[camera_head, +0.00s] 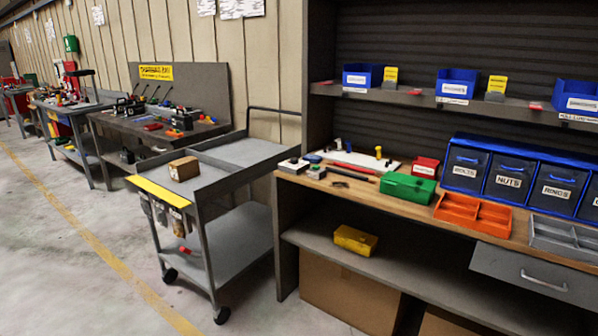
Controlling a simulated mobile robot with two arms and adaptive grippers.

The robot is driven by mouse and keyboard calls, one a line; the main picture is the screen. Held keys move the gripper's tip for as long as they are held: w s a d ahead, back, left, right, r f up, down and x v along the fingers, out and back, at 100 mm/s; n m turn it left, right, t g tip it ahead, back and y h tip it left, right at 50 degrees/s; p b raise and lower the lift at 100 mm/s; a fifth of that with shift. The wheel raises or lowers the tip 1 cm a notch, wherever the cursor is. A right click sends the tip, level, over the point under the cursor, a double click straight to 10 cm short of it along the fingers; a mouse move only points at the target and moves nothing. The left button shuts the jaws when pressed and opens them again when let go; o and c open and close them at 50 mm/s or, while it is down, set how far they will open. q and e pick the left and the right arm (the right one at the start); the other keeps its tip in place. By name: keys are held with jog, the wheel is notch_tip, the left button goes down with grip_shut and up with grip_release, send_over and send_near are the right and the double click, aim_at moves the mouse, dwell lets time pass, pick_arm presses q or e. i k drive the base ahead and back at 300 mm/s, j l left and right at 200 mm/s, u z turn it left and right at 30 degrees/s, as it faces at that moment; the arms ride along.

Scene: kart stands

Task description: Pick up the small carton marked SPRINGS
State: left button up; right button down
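A small brown carton (184,169) sits on the top tray of a grey cart (232,179), near its yellow-edged end. No marking on the carton can be read at this distance, so I cannot tell if it says SPRINGS. No other small brown carton shows on the cart or bench. Neither of my grippers is in view.
A wooden-topped workbench (330,189) stands right of the cart, with a green case (407,188), an orange tray (472,214) and blue drawers marked BOLTS, NUTS and RINGS (520,178). More benches (150,135) line the wall at left. The floor at front left (60,260) is clear.

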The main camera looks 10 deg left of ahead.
aim_at(182, 170)
jog(key=i+u, duration=1.05)
jog(key=i+j+u, duration=0.1)
jog(key=i+u, duration=0.25)
jog(key=i, duration=0.2)
jog(key=i+u, duration=0.3)
jog(key=i, duration=0.2)
